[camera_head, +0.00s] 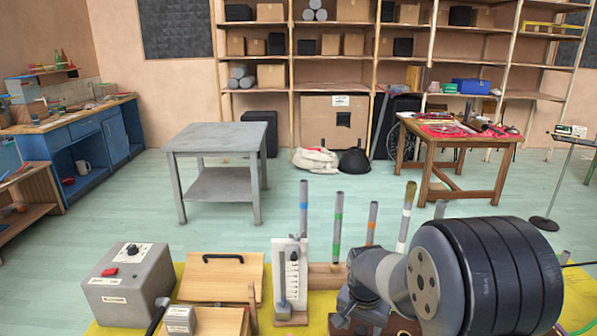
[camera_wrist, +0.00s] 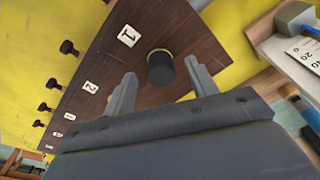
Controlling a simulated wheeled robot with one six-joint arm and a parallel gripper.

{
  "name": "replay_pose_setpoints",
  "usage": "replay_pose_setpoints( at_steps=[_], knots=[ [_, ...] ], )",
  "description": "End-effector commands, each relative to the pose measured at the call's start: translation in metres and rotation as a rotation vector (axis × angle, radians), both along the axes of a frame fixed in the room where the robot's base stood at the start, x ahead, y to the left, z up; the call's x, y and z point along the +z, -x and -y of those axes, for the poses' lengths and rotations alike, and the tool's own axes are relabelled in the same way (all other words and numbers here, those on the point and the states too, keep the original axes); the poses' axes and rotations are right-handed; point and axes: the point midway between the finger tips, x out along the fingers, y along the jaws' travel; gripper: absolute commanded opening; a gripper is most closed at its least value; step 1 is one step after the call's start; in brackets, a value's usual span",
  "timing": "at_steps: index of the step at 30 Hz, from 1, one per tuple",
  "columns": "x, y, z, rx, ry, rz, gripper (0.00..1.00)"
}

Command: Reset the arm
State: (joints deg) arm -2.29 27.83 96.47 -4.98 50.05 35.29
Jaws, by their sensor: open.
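My arm (camera_head: 440,275) reaches in from the right in the head view, over the yellow mat. In the wrist view my gripper (camera_wrist: 164,88) is open, with its two fingers apart. A dark round peg or knob (camera_wrist: 160,68) shows between and beyond the fingertips; I cannot tell whether a finger touches it. Several dark knobs (camera_wrist: 69,48) stick out along the board's left edge. In the head view my arm hides most of this board.
On the yellow mat (camera_head: 100,329) stand a grey box with a red button (camera_head: 125,285), a wooden board with a handle (camera_head: 225,278), a white scale stand (camera_head: 290,270) and several upright tubes (camera_head: 338,225). A grey table (camera_head: 215,140) stands behind, with open floor around it.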

Motion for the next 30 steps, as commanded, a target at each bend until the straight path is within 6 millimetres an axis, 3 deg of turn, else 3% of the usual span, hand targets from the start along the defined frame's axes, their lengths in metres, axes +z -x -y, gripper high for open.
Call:
replay_pose_setpoints(
  at_steps=[5,11,27,30],
  knots=[
    [-0.023,-0.002,0.002,0.0,0.0,-0.001,0.54],
    [-0.012,-0.002,0.001,-0.001,0.0,0.001,0.54],
    [-0.021,-0.002,0.001,-0.001,0.0,0.0,0.54],
    [-0.009,-0.002,0.0,-0.001,0.0,0.006,0.54]
  ],
)
